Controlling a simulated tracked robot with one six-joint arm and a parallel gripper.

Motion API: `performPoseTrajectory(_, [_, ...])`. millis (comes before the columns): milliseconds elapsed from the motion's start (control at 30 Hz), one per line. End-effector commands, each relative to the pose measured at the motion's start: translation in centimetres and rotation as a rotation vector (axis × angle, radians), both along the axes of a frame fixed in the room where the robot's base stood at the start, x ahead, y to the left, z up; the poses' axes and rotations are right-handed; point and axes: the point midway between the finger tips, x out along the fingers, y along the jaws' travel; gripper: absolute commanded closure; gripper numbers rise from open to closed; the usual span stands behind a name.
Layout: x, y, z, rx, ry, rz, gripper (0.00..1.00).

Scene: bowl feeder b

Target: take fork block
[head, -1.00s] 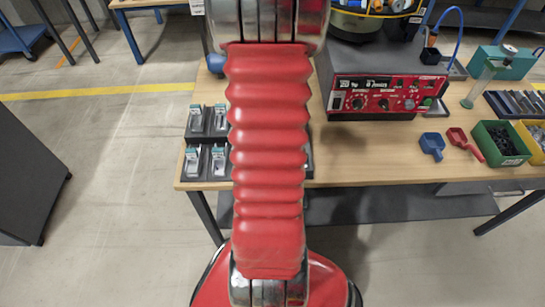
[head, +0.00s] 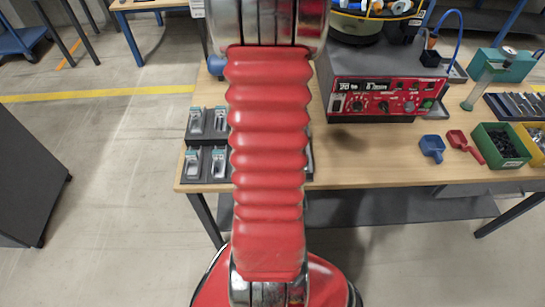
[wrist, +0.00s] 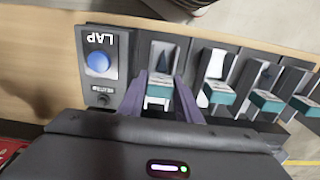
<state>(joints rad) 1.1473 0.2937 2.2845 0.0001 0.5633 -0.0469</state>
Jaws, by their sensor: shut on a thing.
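In the wrist view, my gripper (wrist: 160,88) has its two purple-grey fingers on either side of a fork block (wrist: 159,92), a pale piece with a teal band. It is shut on this block, which is in or just above a dark holder slot; I cannot tell whether it is lifted. Several like pieces, one with a teal band (wrist: 220,93), sit in the slots to its right. In the head view, the dark holder (head: 208,136) with pieces shows left of my red arm, which hides the gripper.
A panel with a blue button marked LAP (wrist: 97,62) is left of the held block. In the head view, a red control box (head: 378,97), a blue scoop (head: 432,146), a red scoop (head: 464,144) and a green bin (head: 502,145) stand on the wooden bench (head: 370,160).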

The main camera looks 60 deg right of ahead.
Motion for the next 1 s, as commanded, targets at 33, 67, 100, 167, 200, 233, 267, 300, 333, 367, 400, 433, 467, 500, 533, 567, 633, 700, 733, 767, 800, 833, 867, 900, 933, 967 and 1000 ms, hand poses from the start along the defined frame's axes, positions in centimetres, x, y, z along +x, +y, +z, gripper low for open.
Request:
performPoseTrajectory(33, [0.0, 0.0, 0.1, -0.001, 0.0, 0.0, 0.98])
performPoseTrajectory(67, [0.0, 0.0, 0.1, -0.001, 0.0, 0.0, 0.98])
performPoseTrajectory(100, [0.0, 0.0, 0.3, -0.001, 0.0, 0.0, 0.98])
performPoseTrajectory(167, [0.0, 0.0, 0.6, -0.001, 0.0, 0.0, 0.98])
performPoseTrajectory(200, [0.0, -0.1, 0.8, -0.002, -0.001, 0.0, 0.98])
performPoseTrajectory(233, [0.0, -0.1, 1.1, -0.003, -0.001, 0.0, 0.98])
performPoseTrajectory(267, [0.0, -0.1, 1.4, -0.004, -0.002, 0.0, 0.98])
performPoseTrajectory(300, [0.1, -0.1, 1.9, -0.004, -0.002, 0.0, 0.98])
performPoseTrajectory(333, [0.1, -0.1, 2.2, -0.004, -0.002, 0.0, 0.98])
performPoseTrajectory(367, [0.1, -0.1, 2.6, -0.004, -0.002, 0.0, 0.98])
performPoseTrajectory(400, [0.1, -0.1, 3.2, -0.004, -0.002, 0.0, 0.98])
performPoseTrajectory(433, [0.1, -0.2, 3.7, -0.005, -0.003, 0.0, 0.98])
performPoseTrajectory(467, [0.1, -0.2, 4.2, -0.005, -0.003, 0.0, 0.98])
performPoseTrajectory(500, [0.1, -0.1, 4.8, -0.005, -0.003, 0.0, 0.98])
performPoseTrajectory(533, [0.0, -0.1, 5.3, -0.004, -0.002, 0.0, 0.98])
performPoseTrajectory(567, [0.0, -0.1, 5.8, -0.004, -0.002, 0.0, 0.98])
performPoseTrajectory(633, [0.1, -0.1, 7.0, -0.004, -0.002, 0.0, 0.98])
performPoseTrajectory(700, [0.1, -0.1, 8.0, -0.004, -0.002, 0.0, 0.98])
performPoseTrajectory(733, [0.1, -0.1, 8.4, -0.004, -0.002, 0.0, 0.98])
performPoseTrajectory(767, [0.1, -0.1, 8.8, -0.004, -0.002, 0.0, 0.98])
performPoseTrajectory(800, [0.0, -0.1, 9.2, -0.003, -0.001, 0.0, 0.98])
performPoseTrajectory(833, [0.0, -0.1, 9.4, -0.003, -0.001, 0.0, 0.98])
performPoseTrajectory(867, [0.0, -0.1, 9.6, -0.003, -0.001, 0.0, 0.98])
performPoseTrajectory(900, [0.0, 0.0, 9.8, -0.001, 0.0, 0.0, 0.98])
performPoseTrajectory(933, [0.0, 0.0, 9.9, -0.001, 0.0, 0.0, 0.98])
performPoseTrajectory(967, [0.0, 0.0, 10.0, 0.0, 0.0, 0.0, 0.98])
performPoseTrajectory(1000, [0.0, 0.0, 10.0, 0.0, 0.0, 0.0, 0.98])
